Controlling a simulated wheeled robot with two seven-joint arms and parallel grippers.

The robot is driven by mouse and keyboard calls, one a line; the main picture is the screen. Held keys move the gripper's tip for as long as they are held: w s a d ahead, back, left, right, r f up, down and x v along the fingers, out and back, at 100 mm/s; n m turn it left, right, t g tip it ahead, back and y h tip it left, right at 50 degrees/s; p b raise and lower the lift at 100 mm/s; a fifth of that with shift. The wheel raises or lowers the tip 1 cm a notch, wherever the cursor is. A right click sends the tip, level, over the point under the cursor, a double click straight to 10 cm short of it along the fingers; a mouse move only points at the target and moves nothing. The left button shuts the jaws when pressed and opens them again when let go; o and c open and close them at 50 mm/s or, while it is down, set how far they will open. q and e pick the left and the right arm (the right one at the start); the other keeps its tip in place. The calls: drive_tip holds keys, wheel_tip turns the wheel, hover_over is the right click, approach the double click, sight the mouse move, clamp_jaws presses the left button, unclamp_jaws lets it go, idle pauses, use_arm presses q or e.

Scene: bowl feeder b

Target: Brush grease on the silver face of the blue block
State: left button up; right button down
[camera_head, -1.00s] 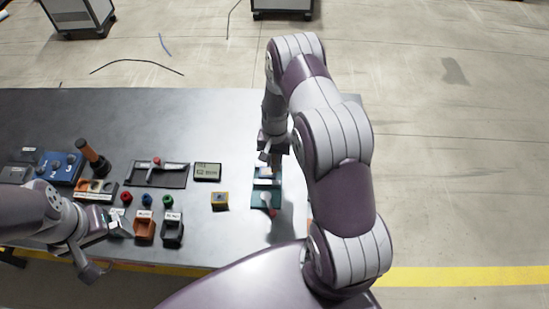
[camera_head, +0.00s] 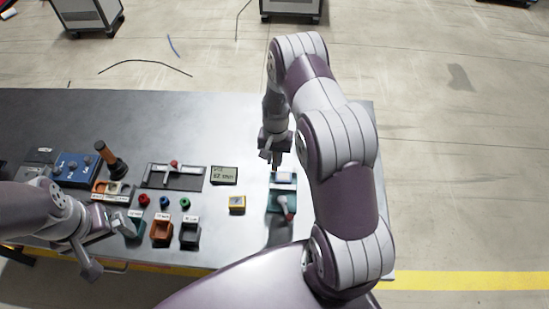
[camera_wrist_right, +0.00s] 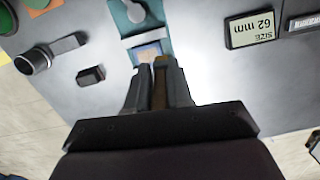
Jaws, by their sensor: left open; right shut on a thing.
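A small block with a pale, shiny top (camera_head: 284,178) sits at the far end of the teal mat (camera_head: 274,205). Its blue sides are hard to make out. My right gripper (camera_head: 273,160) is just above and beside its far left corner. In the right wrist view, the gripper (camera_wrist_right: 158,72) is shut on a slim brown piece (camera_wrist_right: 160,78), probably the brush. Its tip is close to a tan patch on the block (camera_wrist_right: 150,52); I cannot tell whether they touch. My left gripper (camera_head: 110,246) is open and empty over the table's near left edge.
A white lever-like part with a red end (camera_head: 287,206) lies on the mat. The table's back is clear.

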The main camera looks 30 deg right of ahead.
drive_tip(key=shift+a+r+p, duration=0.1)
drive_tip(key=shift+r+p, duration=0.7)
drive_tip(key=shift+r, duration=0.65)
